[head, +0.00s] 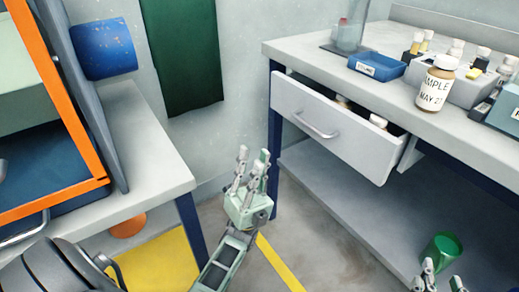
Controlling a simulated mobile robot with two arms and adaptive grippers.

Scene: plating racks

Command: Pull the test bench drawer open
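The test bench (300,57) stands on the right with its grey drawer (345,137) partly pulled out. A curved metal handle (316,127) is on the drawer front. Bottles with pale caps (378,121) show inside the opening. My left gripper (253,164) is in the middle, left of and below the handle, apart from it, with its fingers spread and empty. My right gripper (440,277) shows only its finger tips at the bottom right edge.
The bench top holds a blue tray (377,65), a labelled bottle (436,84) and several small bottles. A second table (135,150) with an orange-framed case stands left. Floor between is open.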

